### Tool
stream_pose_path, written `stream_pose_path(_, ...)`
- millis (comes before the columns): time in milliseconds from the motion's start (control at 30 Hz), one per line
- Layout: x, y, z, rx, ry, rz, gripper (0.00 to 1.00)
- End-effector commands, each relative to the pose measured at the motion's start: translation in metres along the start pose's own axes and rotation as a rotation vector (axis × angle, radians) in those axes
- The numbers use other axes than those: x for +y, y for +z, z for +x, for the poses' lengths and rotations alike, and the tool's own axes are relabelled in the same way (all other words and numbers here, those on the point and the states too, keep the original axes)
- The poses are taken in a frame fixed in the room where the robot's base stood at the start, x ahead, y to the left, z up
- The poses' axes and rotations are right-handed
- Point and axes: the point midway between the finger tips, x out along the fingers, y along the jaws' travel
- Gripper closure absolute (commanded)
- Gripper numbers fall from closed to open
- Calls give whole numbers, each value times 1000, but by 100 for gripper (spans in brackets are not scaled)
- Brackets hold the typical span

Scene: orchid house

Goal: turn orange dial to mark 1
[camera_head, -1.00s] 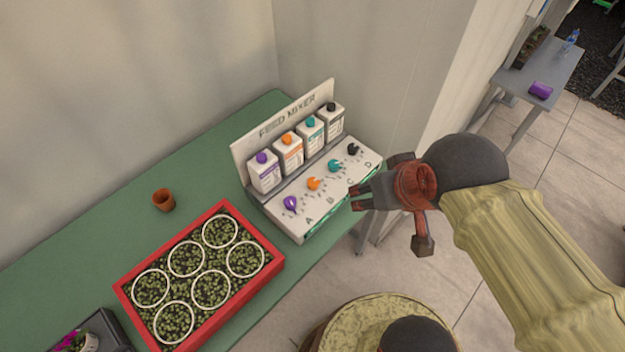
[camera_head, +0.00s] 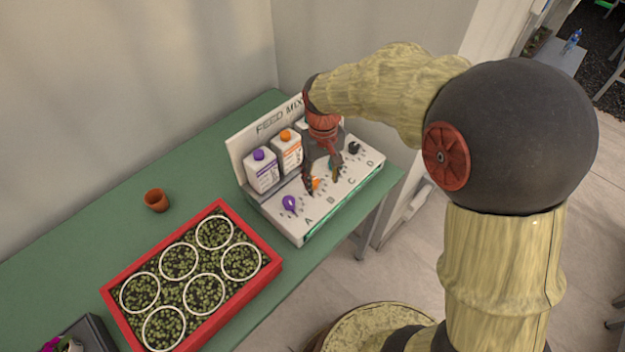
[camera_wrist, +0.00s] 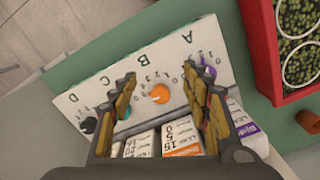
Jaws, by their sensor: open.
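The orange dial (camera_wrist: 158,94) sits on the sloped white face of the feed mixer (camera_head: 318,211), in the column marked B, with small printed marks around it. In the wrist view it lies between the two open fingers of my gripper (camera_wrist: 162,100), with space on both sides. In the head view my gripper (camera_head: 323,180) points down over the panel and partly hides the orange dial (camera_head: 315,184). I cannot tell the height of the fingertips over the panel. The dial's exact setting is too small to read.
The purple dial (camera_head: 290,203) and black dial (camera_head: 354,147) flank it; the teal dial is mostly hidden by a finger. Bottles, one with an orange cap (camera_head: 285,135), stand behind. A red seedling tray (camera_head: 275,268) and brown pot (camera_head: 156,200) are on the green table (camera_head: 110,215).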

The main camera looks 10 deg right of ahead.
Motion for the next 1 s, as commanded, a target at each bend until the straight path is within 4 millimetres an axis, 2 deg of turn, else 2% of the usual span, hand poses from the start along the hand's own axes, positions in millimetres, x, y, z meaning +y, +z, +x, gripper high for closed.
stream_pose_path(33, -1, -18, 16, -15, -1, -13, 52)
stream_pose_path(100, -1, -38, 22, -14, -1, -29, 52)
stream_pose_path(200, 1, -60, 15, 11, 1, -44, 52)
stream_pose_path(300, 2, -73, 3, 38, 3, -58, 52)
stream_pose_path(467, 1, -71, 16, 30, 3, -76, 52)
stream_pose_path(800, 2, -72, 66, 31, 3, -75, 52)
stream_pose_path(1000, 2, -73, 79, 33, 3, -75, 52)
